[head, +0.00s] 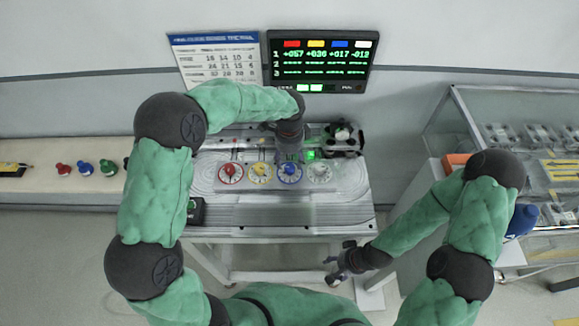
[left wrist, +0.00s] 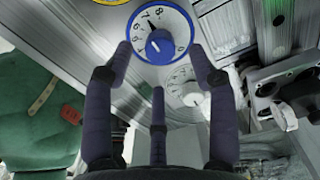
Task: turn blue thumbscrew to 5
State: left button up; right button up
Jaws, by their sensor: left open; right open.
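The blue thumbscrew (head: 290,172) sits on the track panel between a yellow and a white one. In the left wrist view its knob (left wrist: 159,46) is ringed by a white numbered dial with a blue rim; a dark pointer is near the 7. My left gripper (head: 289,152) is above the blue thumbscrew. In the left wrist view the left gripper (left wrist: 160,65) has its fingers spread, with the knob beyond and between them, apparently untouched. My right gripper (head: 340,272) is open and empty, low in front of the table's right end.
The red dial (head: 230,173), yellow dial (head: 260,173) and white dial (head: 319,173) stand in the same row. A black-and-green device (head: 343,138) stands right of my left gripper. A glass case (head: 530,130) is at the right.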

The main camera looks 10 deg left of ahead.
aim_at(289, 167)
pick_arm(q)
jog(key=shift+f+b, duration=0.3)
jog(key=shift+f, duration=1.85)
jog(key=c, duration=1.2)
